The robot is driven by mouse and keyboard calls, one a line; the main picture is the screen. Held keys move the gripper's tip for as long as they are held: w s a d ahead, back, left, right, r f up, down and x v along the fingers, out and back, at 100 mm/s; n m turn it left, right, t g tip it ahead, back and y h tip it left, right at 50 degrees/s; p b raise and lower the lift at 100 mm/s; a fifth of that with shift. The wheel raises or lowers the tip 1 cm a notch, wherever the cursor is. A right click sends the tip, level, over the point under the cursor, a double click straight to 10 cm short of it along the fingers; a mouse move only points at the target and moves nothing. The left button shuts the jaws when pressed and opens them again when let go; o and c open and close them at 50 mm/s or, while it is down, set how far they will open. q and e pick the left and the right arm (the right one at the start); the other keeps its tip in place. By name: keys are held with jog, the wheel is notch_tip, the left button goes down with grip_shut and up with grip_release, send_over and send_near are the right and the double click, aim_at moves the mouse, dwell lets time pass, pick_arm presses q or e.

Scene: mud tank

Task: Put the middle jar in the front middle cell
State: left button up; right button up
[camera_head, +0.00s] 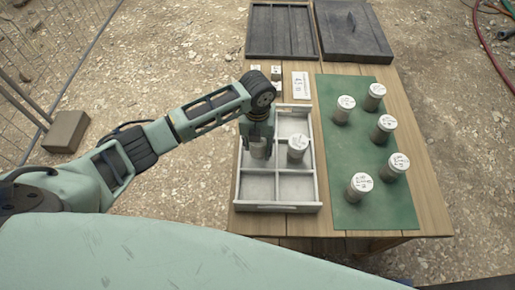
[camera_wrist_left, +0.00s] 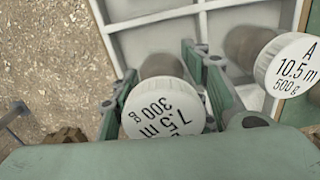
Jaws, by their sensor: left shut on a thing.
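My left gripper (camera_head: 257,139) is shut on a grey jar (camera_head: 258,151) with a white lid. My right gripper is not in view.
Several lidded jars, one at the mat's middle (camera_head: 384,130), stand on the green mat (camera_head: 345,217) right of the crate. Small white-topped blocks (camera_head: 276,72) and a white card (camera_head: 300,85) lie behind the crate. Two dark trays (camera_head: 281,30) (camera_head: 350,30) are at the back.

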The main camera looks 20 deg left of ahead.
aim_at(257, 150)
pick_arm(q)
jog(key=shift+f, duration=1.5)
jog(key=shift+f, duration=0.1)
jog(key=o, duration=1.1)
jog(key=shift+o, duration=0.2)
notch_tip(257, 150, up, 12)
jog(key=shift+r+b, duration=0.15)
jog(key=shift+b, duration=0.2)
